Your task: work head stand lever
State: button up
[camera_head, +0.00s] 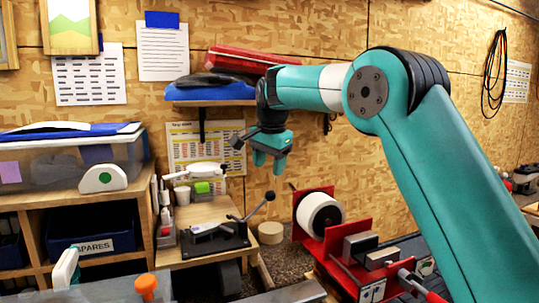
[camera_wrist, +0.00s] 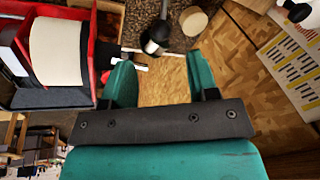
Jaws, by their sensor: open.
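The head stand (camera_head: 215,238) is a dark device on the wooden bench in the head view. Its lever (camera_head: 255,209) slants up to the right and ends in a black ball knob (camera_head: 270,196). My teal gripper (camera_head: 270,162) points down above the knob, with a clear gap in this view. In the wrist view my gripper (camera_wrist: 160,78) is open and empty. A black knob (camera_wrist: 152,46) on a grey rod, apparently the lever's, shows just beyond the fingertips, roughly between them. Contact does not show. The stand's base is not clear in the wrist view.
A red holder (camera_head: 325,236) with a white roll (camera_head: 318,213) stands right of the stand. A tan round disc (camera_head: 270,232) lies between them. A blue shelf (camera_head: 210,91) carrying a red case is on the wall behind my wrist. A plastic bin (camera_head: 70,160) is at left.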

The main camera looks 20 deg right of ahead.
jog(key=v, duration=0.4)
jog(key=shift+a+r+n, duration=0.1)
jog(key=shift+a+n, duration=0.05)
jog(key=shift+n, duration=0.15)
jog(key=c, duration=0.6)
jog(key=shift+a+r+n+p, duration=0.2)
jog(key=shift+n+p, duration=0.1)
jog(key=shift+n, duration=0.3)
jog(key=c, duration=0.4)
jog(key=n, duration=0.2)
jog(key=a+n, duration=0.1)
jog(key=n, duration=0.3)
jog(key=shift+s+a+r+t+h, duration=0.1)
jog(key=shift+a+r+t+h, duration=0.2)
jog(key=shift+r+t+h, duration=0.1)
grip_shut()
jog(key=w+d+f+n, duration=0.1)
jog(key=f+n, duration=0.1)
jog(key=f, duration=0.4)
jog(key=w+d+f+n, duration=0.2)
jog(key=f, duration=0.4)
jog(key=shift+w+h, duration=0.25)
jog(key=shift+h, duration=0.05)
